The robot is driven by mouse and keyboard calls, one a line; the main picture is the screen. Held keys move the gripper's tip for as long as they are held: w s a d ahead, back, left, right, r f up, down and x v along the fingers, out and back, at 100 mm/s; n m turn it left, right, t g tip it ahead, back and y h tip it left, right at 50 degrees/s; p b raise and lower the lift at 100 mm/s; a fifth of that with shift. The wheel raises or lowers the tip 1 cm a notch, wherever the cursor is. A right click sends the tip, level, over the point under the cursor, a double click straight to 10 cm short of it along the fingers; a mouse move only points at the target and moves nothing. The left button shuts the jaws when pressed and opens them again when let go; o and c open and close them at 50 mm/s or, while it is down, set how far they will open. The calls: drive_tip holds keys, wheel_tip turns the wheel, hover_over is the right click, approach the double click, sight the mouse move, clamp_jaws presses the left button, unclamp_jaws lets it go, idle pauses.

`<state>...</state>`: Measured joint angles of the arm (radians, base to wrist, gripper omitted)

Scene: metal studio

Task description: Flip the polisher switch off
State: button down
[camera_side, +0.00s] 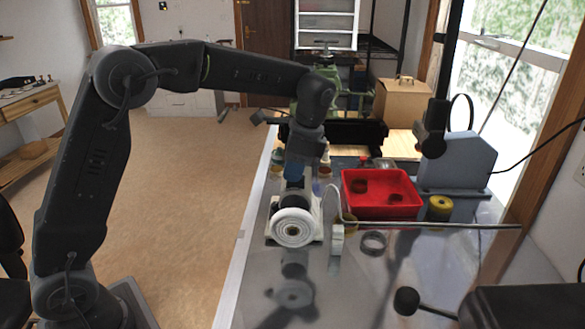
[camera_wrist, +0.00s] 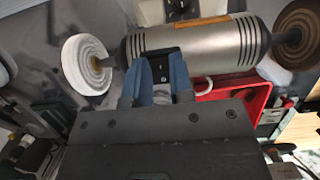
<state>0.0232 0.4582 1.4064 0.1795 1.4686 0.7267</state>
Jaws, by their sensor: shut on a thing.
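The polisher has a silver cylindrical body (camera_wrist: 215,44) with black ribbed ends, seen in the wrist view. A white buffing wheel (camera_wrist: 87,65) is on its left end and a brown wheel (camera_wrist: 298,34) on its right. In the side view the white wheel (camera_side: 293,228) faces the camera. My gripper (camera_wrist: 158,76) has blue fingers, shut on a small black switch part (camera_wrist: 161,64) at the polisher's side. The switch lever's position cannot be told. In the side view my gripper (camera_side: 294,170) points down at the polisher, and the arm hides the contact.
A dark ring (camera_side: 373,243) lies on the metal table in front. The tabletop's front left is clear.

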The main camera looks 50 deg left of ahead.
drive_tip(key=c, duration=1)
unclamp_jaws()
drive_tip(key=v, duration=1.4)
drive_tip(key=shift+s+a, duration=0.1)
